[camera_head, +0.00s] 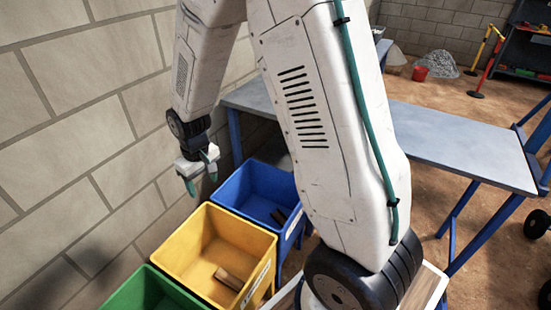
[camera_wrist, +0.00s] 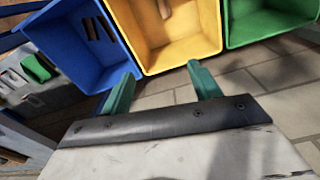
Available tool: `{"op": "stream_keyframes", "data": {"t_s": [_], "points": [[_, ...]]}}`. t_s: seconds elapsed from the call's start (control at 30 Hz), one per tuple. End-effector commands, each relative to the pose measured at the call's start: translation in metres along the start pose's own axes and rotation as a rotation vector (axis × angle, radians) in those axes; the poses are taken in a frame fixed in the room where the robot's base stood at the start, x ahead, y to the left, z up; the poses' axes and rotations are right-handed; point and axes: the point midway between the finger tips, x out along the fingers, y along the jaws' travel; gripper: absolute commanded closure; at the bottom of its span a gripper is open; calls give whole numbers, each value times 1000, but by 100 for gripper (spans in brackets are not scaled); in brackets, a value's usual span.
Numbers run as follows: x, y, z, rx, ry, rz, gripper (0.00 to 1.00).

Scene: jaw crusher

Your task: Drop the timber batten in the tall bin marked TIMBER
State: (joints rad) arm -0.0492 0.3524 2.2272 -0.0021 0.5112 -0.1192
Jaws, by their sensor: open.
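A short brown wooden piece (camera_head: 229,279) lies on the floor of the yellow bin (camera_head: 190,238). It also shows at the top edge of the wrist view (camera_wrist: 164,9). I take it for the timber batten. My gripper (camera_head: 202,181) points down beside the block wall, above and behind the yellow bin's rim. Its two green fingers (camera_wrist: 160,73) are apart with nothing between them. In the wrist view they lie just outside the yellow bin's wall (camera_wrist: 207,42). White labels on the bins are too small to read.
A blue bin (camera_head: 228,188) holding dark bars (camera_head: 279,216) and a green bin (camera_head: 135,290) flank the yellow one. A grey-topped table (camera_head: 460,140) stands behind my arm. The block wall (camera_head: 80,110) is close on the left.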

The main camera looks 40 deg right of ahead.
Motion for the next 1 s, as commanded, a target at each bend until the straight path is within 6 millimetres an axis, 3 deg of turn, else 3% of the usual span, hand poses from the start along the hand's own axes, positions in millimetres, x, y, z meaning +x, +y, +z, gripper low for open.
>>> {"op": "stream_keyframes", "data": {"t_s": [0.03,0.2,0.5,0.6,0.8,1.0], "points": [[-28,1,7,9,15,2,38],[-104,0,47,44,27,4,38],[-202,-8,143,105,49,8,38],[-223,-12,179,125,55,9,38],[-245,-20,238,157,64,10,38],[-250,-22,263,172,64,10,38]]}}
